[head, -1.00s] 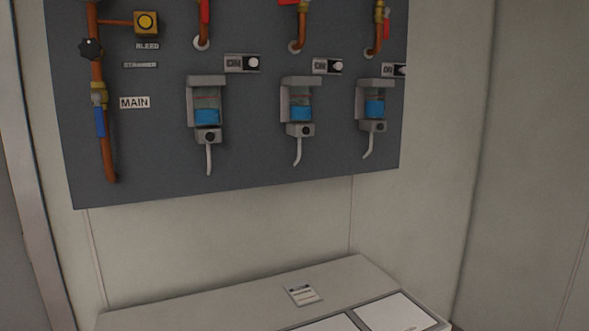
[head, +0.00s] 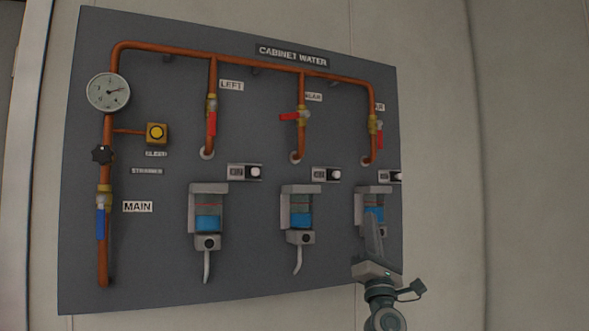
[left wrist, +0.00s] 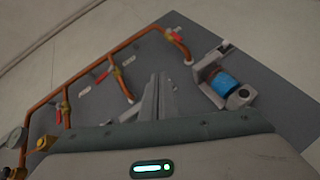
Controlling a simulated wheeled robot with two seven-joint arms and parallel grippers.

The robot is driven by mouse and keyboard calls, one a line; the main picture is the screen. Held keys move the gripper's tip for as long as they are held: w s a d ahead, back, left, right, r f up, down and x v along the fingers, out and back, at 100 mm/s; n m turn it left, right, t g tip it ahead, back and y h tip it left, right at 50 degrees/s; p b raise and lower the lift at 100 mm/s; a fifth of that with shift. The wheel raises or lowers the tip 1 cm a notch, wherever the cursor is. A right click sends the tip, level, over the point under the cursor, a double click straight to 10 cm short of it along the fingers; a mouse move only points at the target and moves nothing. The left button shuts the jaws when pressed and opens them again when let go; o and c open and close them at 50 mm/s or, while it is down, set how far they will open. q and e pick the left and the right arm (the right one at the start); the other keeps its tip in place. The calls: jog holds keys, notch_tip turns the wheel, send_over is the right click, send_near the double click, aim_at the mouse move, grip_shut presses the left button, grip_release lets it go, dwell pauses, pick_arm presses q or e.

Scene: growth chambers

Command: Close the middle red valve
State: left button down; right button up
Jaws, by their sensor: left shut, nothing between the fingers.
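The middle red valve (head: 290,116) is on the middle branch pipe in the head view; its handle lies crosswise, pointing left from the pipe. The left branch's red valve handle (head: 212,124) and the right branch's red valve handle (head: 379,138) hang down along their pipes. My left gripper (head: 372,218) is shut and empty, in front of the right filter cup, below and right of the middle valve and apart from it. In the left wrist view, the shut fingers (left wrist: 158,84) point toward the panel, with the middle valve (left wrist: 118,72) to their left.
The grey panel (head: 150,245) also carries a pressure gauge (head: 108,93), a blue-handled main valve (head: 101,223), a yellow bleed button (head: 157,133) and copper pipes. Filter cups (head: 208,214) stick out under the branches. Bare wall lies to the right.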

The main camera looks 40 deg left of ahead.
aim_at(295, 115)
pick_arm(q)
jog(key=s+a+r+n+g+y, duration=0.4)
jog(key=r+n+g, duration=0.3)
jog(key=n+g, duration=0.2)
jog(key=s+a+r+n+g+y, duration=0.4)
jog(key=n+g, duration=0.5)
jog(key=n, duration=0.3)
notch_tip(295, 115, up, 3)
jog(key=shift+s+a, duration=0.5)
jog(key=shift+a, duration=0.45)
pick_arm(e)
jog(key=shift+w+a+r, duration=0.1)
jog(key=shift+w+a, duration=0.05)
jog(key=shift+w, duration=0.15)
